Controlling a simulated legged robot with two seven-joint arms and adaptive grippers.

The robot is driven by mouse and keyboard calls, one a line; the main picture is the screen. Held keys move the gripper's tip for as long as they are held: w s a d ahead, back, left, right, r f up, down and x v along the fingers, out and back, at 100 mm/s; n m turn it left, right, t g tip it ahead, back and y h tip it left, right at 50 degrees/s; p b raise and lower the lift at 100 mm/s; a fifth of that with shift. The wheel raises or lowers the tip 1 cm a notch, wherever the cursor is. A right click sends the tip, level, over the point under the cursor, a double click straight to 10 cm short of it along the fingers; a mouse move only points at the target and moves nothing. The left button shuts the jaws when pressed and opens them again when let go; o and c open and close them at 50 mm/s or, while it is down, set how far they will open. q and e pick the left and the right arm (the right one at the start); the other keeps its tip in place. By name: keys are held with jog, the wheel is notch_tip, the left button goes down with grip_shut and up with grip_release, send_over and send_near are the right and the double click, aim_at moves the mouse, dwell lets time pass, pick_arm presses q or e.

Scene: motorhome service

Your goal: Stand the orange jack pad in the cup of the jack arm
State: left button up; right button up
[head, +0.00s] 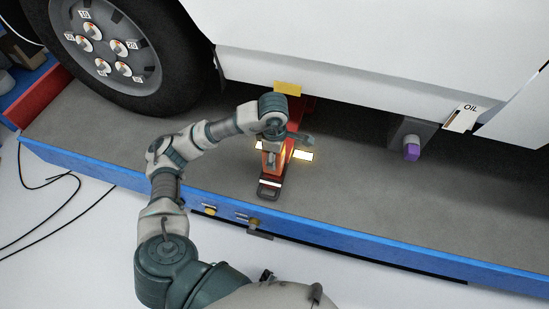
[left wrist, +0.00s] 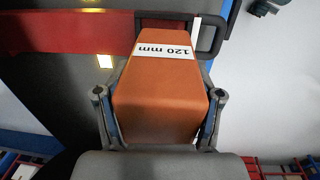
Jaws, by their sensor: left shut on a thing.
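The orange jack pad (left wrist: 155,95) fills the middle of the left wrist view, with a white "120 mm" label near its far end. My left gripper (left wrist: 160,112) is shut on it, one finger on each side. A red bar, likely the jack arm (left wrist: 70,35), runs past the pad's far end, and a dark frame (left wrist: 222,38) shows there too. I cannot tell whether the pad touches the frame. In the head view my left gripper (head: 285,138) is over the red jack arm (head: 302,108) and largely hides the pad. The cup's inside is not visible. My right gripper is not in view.
The white motorhome side (head: 350,55) overhangs the grey platform, with a wheel (head: 105,50) at the left. A yellow block (head: 288,88) is at its lower edge. A purple-capped fitting (head: 411,150) hangs at the right. The blue platform edge (head: 340,242) crosses in front.

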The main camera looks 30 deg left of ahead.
pick_arm(q)
jog(key=shift+w+a, duration=0.15)
jog(key=shift+w, duration=0.15)
notch_tip(320, 180, down, 4)
jog(key=shift+r, duration=0.25)
jog(key=o, duration=1.6)
jog(key=r, duration=0.4)
jog(key=r+p, duration=0.1)
jog(key=r, duration=0.7)
jog(key=shift+s+d, duration=0.2)
jog(key=shift+s, duration=0.2)
